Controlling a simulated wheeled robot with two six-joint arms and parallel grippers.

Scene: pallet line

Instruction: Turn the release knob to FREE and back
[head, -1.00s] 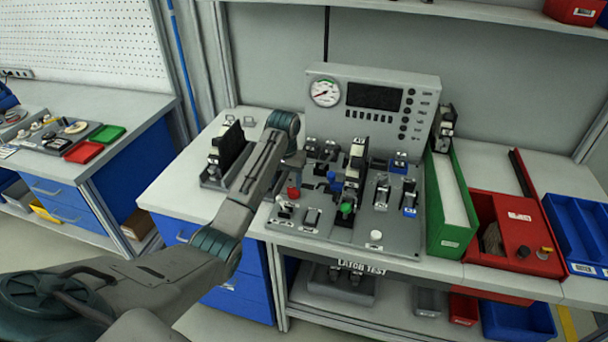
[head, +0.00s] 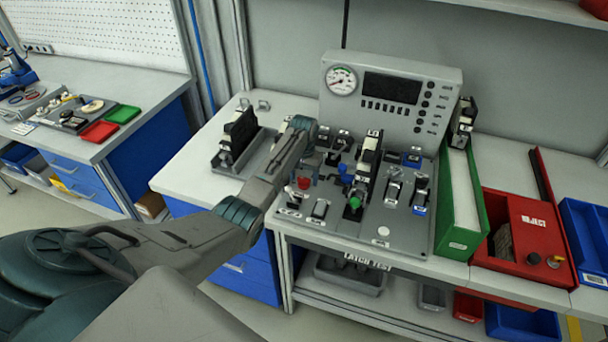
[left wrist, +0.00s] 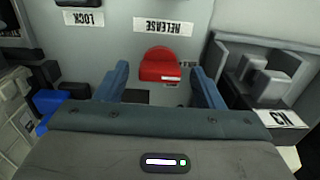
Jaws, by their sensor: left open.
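The red release knob (head: 304,183) sits at the left side of the grey test panel (head: 345,232). In the left wrist view the red knob (left wrist: 160,66) stands below a RELEASE label (left wrist: 164,26) that reads upside down. A small label beside the knob is partly hidden, so I cannot read the knob's setting. My left gripper (left wrist: 160,76) is open, its two blue fingers on either side of the knob with gaps to it. In the head view my left wrist hides most of the gripper. My right gripper is not in view.
A black latch fixture with a green knob (head: 354,203) stands right of the red knob. A gauge console (head: 390,97) rises behind. A green bin (head: 462,210) and a red bin (head: 520,235) stand to the right. A LOCK label (left wrist: 84,18) is near the gripper.

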